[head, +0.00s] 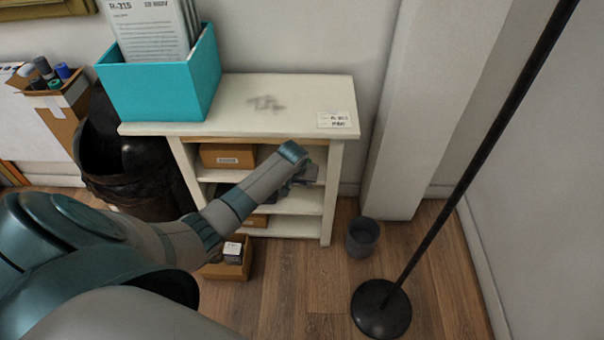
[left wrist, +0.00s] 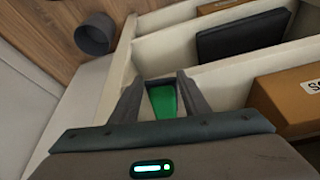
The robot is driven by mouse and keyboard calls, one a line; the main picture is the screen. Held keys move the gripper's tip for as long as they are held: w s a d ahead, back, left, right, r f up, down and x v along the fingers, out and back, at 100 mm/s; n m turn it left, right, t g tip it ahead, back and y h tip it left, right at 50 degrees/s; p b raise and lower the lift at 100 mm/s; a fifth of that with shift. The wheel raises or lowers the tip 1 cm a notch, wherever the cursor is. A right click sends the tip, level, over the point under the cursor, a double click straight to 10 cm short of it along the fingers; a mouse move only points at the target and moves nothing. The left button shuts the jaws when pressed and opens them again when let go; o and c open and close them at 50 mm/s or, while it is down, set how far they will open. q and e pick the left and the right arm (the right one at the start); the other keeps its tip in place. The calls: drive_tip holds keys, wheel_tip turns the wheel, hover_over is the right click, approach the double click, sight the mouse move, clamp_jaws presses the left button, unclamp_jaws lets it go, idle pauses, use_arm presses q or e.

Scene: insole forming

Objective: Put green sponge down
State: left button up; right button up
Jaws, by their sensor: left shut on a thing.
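The green sponge (left wrist: 163,101) shows between the two fingers of my left gripper (left wrist: 161,82) in the left wrist view. The gripper is shut on it. In the head view my left gripper (head: 302,178) is at the front right of the white shelf unit (head: 290,98), below the top board and near the shelf openings. The sponge cannot be made out in the head view. My right gripper is in neither view.
A blue document box (head: 160,92) and dark smudges (head: 265,103) are on the unit's top. Cardboard boxes (head: 228,155) sit on the shelves. A dark flat item (left wrist: 243,36) lies on one shelf. A grey bin (head: 362,237) and black pole (head: 470,172) stand right.

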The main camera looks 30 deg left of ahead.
use_arm(q)
drive_tip(key=shift+w, duration=0.1)
drive_tip(key=shift+w+a, duration=0.3)
drive_tip(key=shift+w, duration=0.5)
drive_tip(key=shift+w+a+r, duration=0.1)
drive_tip(key=shift+w+a, duration=0.15)
drive_tip(key=shift+w, duration=0.4)
drive_tip(key=shift+w+a+p, duration=0.1)
drive_tip(key=shift+w+p, duration=0.1)
drive_tip(key=shift+p, duration=0.15)
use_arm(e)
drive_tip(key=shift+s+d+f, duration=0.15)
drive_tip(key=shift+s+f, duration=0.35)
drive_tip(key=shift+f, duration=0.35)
use_arm(q)
drive_tip(key=shift+f, duration=0.3)
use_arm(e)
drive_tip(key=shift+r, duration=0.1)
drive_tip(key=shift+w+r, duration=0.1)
